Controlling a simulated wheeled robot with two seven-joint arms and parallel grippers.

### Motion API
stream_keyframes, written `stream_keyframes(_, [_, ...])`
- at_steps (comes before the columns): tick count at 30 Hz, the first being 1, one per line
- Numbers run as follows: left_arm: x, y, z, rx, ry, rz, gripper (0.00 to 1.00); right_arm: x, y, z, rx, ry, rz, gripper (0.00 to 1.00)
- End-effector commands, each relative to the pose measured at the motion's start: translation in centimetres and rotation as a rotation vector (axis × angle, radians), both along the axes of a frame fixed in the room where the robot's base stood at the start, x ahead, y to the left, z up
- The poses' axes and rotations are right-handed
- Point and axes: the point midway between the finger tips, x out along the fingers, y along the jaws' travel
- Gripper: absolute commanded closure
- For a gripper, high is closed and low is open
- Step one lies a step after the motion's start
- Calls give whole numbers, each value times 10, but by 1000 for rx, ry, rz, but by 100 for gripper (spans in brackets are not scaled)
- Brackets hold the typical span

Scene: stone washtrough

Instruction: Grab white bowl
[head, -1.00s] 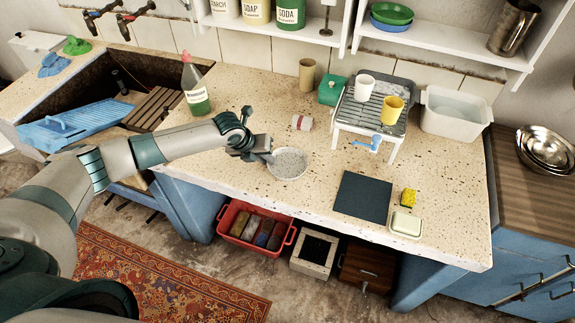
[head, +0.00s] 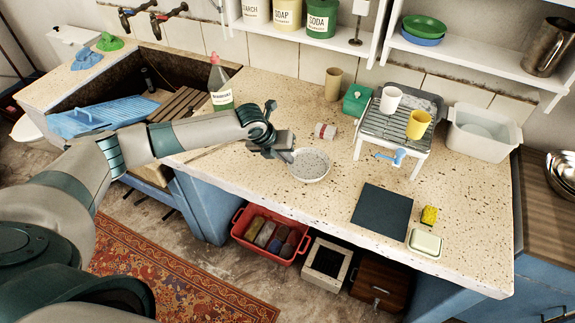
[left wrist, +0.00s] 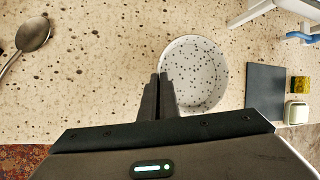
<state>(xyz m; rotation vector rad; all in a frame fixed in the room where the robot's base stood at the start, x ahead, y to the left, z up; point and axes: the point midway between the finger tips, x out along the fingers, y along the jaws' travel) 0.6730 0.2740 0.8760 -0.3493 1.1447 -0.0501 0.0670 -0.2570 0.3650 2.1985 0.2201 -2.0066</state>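The white bowl (head: 312,168) with dark speckles inside is near the middle of the stone counter, upright. My left gripper (head: 286,155) reaches it from the left. In the left wrist view the fingers (left wrist: 159,92) are close together at the left rim of the bowl (left wrist: 197,72), one finger outside and one inside, with the rim pinched between them. The bowl seems at most slightly above the counter; I cannot tell the gap for certain. My right gripper is not in view.
A dark square mat (head: 382,211), yellow sponge (head: 429,215) and soap dish (head: 425,243) lie front right. A small roll (head: 325,131) and a rack (head: 392,130) with cups stand behind. A green bottle (head: 220,85) is behind the arm. A metal spoon (left wrist: 33,35) lies left of the bowl.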

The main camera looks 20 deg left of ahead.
Motion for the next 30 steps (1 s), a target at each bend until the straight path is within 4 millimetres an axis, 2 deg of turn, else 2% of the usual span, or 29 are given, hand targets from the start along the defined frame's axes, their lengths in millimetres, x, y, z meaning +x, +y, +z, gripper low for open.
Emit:
stream_keyframes(6, [1,0,36,-1,-4,0,100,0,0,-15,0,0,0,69])
stream_keyframes(12, [1,0,60,-1,-3,0,100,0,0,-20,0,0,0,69])
stream_keyframes(17, [0,0,66,0,-1,1,100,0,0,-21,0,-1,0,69])
stream_keyframes(30, [0,0,66,0,0,1,100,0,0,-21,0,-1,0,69])
